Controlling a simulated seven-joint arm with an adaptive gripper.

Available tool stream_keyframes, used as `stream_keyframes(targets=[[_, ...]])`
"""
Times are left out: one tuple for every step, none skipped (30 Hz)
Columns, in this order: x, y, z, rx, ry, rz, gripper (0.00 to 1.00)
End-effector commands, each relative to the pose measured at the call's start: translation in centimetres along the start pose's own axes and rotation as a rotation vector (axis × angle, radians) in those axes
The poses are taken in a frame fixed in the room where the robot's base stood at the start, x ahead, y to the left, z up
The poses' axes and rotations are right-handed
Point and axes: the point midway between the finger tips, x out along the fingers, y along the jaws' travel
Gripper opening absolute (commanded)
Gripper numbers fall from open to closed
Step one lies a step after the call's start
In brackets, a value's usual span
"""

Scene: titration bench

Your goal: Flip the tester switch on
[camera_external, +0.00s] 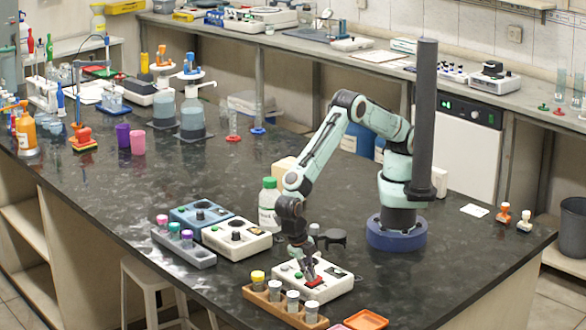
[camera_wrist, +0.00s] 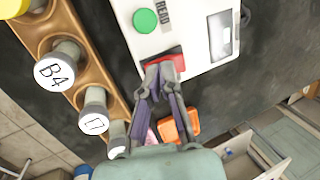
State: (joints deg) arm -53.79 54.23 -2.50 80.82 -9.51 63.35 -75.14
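The tester is a white box (camera_external: 338,287) near the front edge of the bench. It also shows in the wrist view (camera_wrist: 198,62), with a green button (camera_wrist: 145,20), the word READ and a small display (camera_wrist: 221,36). Its red switch (camera_wrist: 163,57) is partly hidden behind my fingertips. My gripper (camera_wrist: 165,69) points down at the red switch with its fingertips close together and nothing seen between them. The tips are at or just over the switch; I cannot tell whether they touch it. Which way the switch is tilted is not clear.
A brown rack (camera_external: 262,299) with capped vials stands close along the tester's front left side. An orange tray (camera_external: 366,319) lies at the front. Other white (camera_external: 222,247) and blue (camera_external: 186,216) devices and a green-capped bottle (camera_external: 269,200) stand to the left.

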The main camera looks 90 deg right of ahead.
Motion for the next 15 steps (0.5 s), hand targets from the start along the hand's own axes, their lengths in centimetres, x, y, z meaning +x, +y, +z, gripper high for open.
stream_keyframes(targets=[[-0.5, 0.1, 0.0, 0.0, 0.001, 0.002, 0.0], [-0.9, 0.1, 0.0, 0.0, 0.001, 0.004, 0.0], [-1.5, 0.2, 0.0, -0.001, 0.001, 0.005, 0.0], [-2.1, 0.2, 0.0, -0.001, 0.001, 0.006, 0.0], [-2.7, 0.3, -0.1, -0.002, 0.002, 0.006, 0.0], [-3.6, 0.3, -0.1, -0.002, 0.002, 0.007, 0.0], [-4.3, 0.4, -0.1, -0.002, 0.002, 0.008, 0.0], [-5.0, 0.4, -0.1, -0.001, 0.002, 0.007, 0.0], [-6.0, 0.5, 0.0, -0.001, 0.002, 0.008, 0.0], [-6.7, 0.5, 0.0, -0.001, 0.002, 0.007, 0.0], [-7.4, 0.6, 0.0, -0.001, 0.002, 0.007, 0.0], [-8.3, 0.6, 0.0, -0.001, 0.003, 0.007, 0.0], [-9.0, 0.6, 0.0, -0.001, 0.002, 0.007, 0.0], [-9.6, 0.7, -0.1, -0.002, 0.002, 0.007, 0.0], [-10.3, 0.7, -0.1, -0.002, 0.002, 0.006, 0.0]])
